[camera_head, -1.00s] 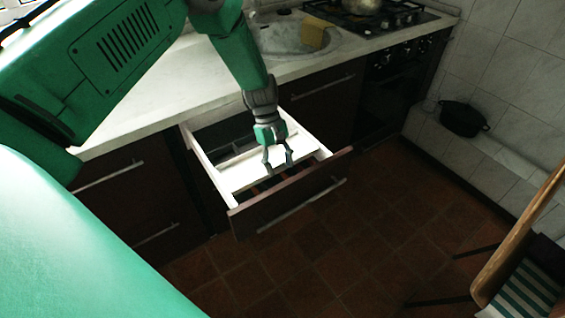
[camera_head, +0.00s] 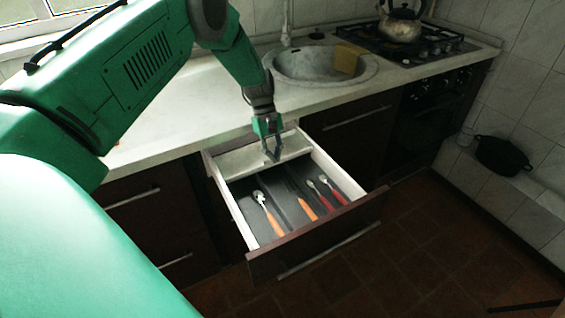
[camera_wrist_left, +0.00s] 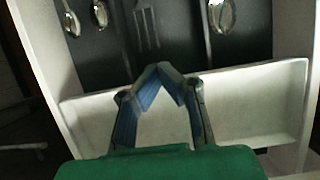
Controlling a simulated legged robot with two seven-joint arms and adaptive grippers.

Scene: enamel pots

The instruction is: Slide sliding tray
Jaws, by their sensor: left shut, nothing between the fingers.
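The white sliding tray (camera_head: 236,160) sits at the back of the open drawer (camera_head: 320,240), spanning it between the side walls. It also shows in the left wrist view (camera_wrist_left: 255,105), empty, with a raised rim. My left gripper (camera_head: 273,159) is shut and empty, pointing down at the tray, close to its front edge. In the left wrist view the fingertips (camera_wrist_left: 160,68) meet near that edge; contact with the tray is not clear. My right gripper is not in view.
In the dark drawer bottom lie an orange-handled spoon (camera_head: 268,214), an orange-handled fork (camera_head: 304,207) and red-handled spoons (camera_head: 331,188). The counter (camera_head: 170,120) with a sink (camera_head: 320,66) is behind. A kettle (camera_head: 401,25) stands on the stove. A black pot (camera_head: 502,155) stands right.

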